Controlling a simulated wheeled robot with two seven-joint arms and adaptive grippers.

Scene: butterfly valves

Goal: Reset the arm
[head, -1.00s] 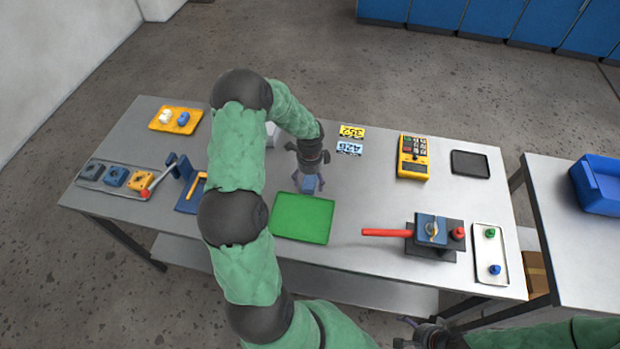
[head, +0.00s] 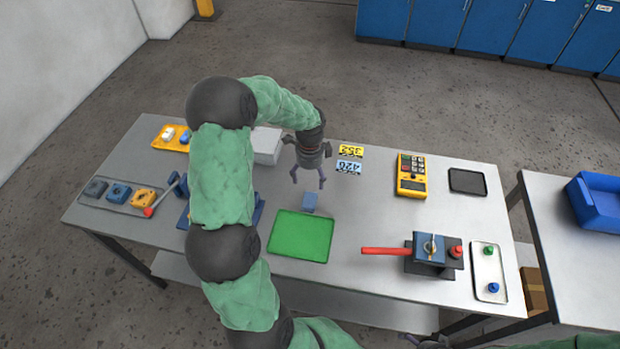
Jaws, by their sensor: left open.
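My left arm comes in from the left and arches over the table. My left gripper (head: 309,180) is open and empty, pointing down. The block looks clear of the fingers. My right gripper (head: 428,343) shows only in part at the bottom edge; its fingers cannot be made out.
A valve with a red handle (head: 386,251) stands at the right front, beside a tray with green and blue knobs (head: 489,272). A yellow keypad device (head: 411,174) and a black pad (head: 467,181) lie behind. A white box (head: 267,146) stands behind my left arm.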

